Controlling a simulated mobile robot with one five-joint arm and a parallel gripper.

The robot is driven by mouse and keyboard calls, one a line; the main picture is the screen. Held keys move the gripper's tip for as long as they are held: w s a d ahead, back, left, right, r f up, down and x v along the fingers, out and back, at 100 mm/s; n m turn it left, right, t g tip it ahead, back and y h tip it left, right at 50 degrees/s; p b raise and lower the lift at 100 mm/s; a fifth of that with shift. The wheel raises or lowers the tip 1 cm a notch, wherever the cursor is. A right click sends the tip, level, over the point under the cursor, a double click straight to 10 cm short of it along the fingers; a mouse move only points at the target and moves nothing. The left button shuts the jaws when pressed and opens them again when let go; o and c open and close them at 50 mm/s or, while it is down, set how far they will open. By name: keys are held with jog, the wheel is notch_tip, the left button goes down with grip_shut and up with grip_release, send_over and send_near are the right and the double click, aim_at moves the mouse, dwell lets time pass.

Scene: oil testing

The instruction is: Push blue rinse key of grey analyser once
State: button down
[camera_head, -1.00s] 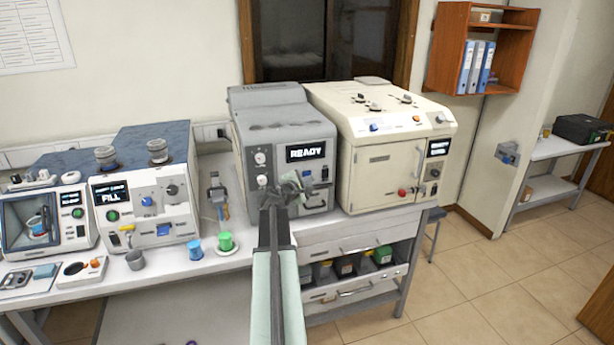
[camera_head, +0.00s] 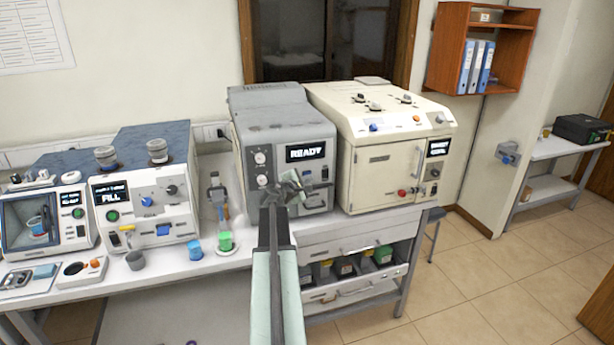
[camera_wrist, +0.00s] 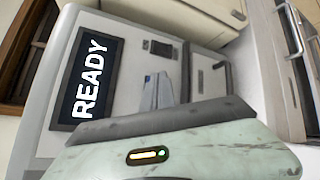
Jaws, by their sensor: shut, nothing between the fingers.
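The grey analyser (camera_head: 283,140) stands on the bench, with a lit display reading READY (camera_head: 306,152). The display also shows sideways in the wrist view (camera_wrist: 90,80). A small blue key (camera_head: 308,188) is on its front, below the display, just right of my gripper's tip. My gripper (camera_head: 292,184) is shut and empty, in front of the lower panel. In the wrist view the pale fingertips (camera_wrist: 160,92) overlap the panel, with a bluish patch beside them. I cannot tell whether they touch the key. My gripper hides part of the panel.
A cream analyser (camera_head: 390,150) stands close on the right. A white machine reading FILL (camera_head: 150,205) stands to the left. A blue cup (camera_head: 195,250) and a green cup (camera_head: 225,241) are near the bench's front edge. Drawers (camera_head: 350,243) are below.

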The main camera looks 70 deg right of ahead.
jog(key=shift+w+d, duration=0.25)
jog(key=shift+d, duration=0.05)
dwell(0.4)
jog(key=shift+a, duration=0.1)
jog(key=shift+s+a, duration=0.5)
jog(key=shift+a, duration=0.05)
jog(key=s+a, duration=0.1)
jog(key=a, duration=0.1)
jog(key=s+a, duration=0.2)
jog(key=shift+s, duration=0.1)
dwell(0.5)
dwell(0.6)
